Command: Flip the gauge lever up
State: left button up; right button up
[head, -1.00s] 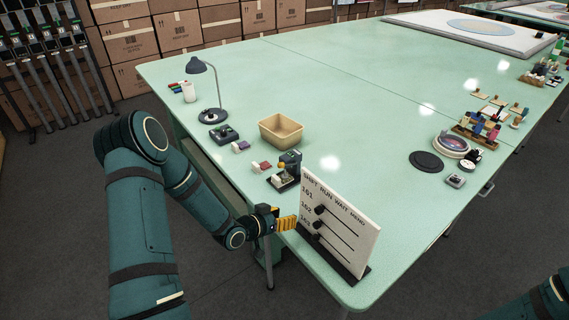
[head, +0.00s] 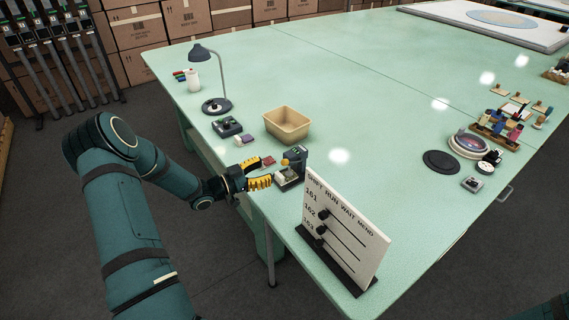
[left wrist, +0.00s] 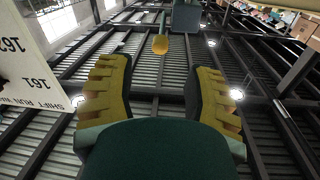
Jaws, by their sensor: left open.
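The gauge (head: 293,164) is a small dark grey device near the table's front left edge. Its lever has a yellow-orange knob (head: 285,162) on the left side. My left gripper (head: 272,172) is open and empty just left of the gauge, its yellow fingers pointing at it. In the left wrist view the yellow lever tip (left wrist: 160,45) shows ahead, between the line of the two open fingers (left wrist: 160,85) and beyond them. The gauge body (left wrist: 186,16) is at the top edge. No contact with the lever is visible. My right gripper is not in view.
A white board (head: 345,228) with labelled sliders stands right of the gauge; its edge shows in the left wrist view (left wrist: 32,62). A tan bin (head: 287,125), a lamp (head: 215,103) and a dark control box (head: 227,126) stand behind. The table's middle is clear.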

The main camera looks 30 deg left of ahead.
aim_at(284, 163)
pick_arm(q)
jog(key=x, duration=0.7)
jog(key=shift+w+d, duration=0.15)
jog(key=shift+w, duration=0.2)
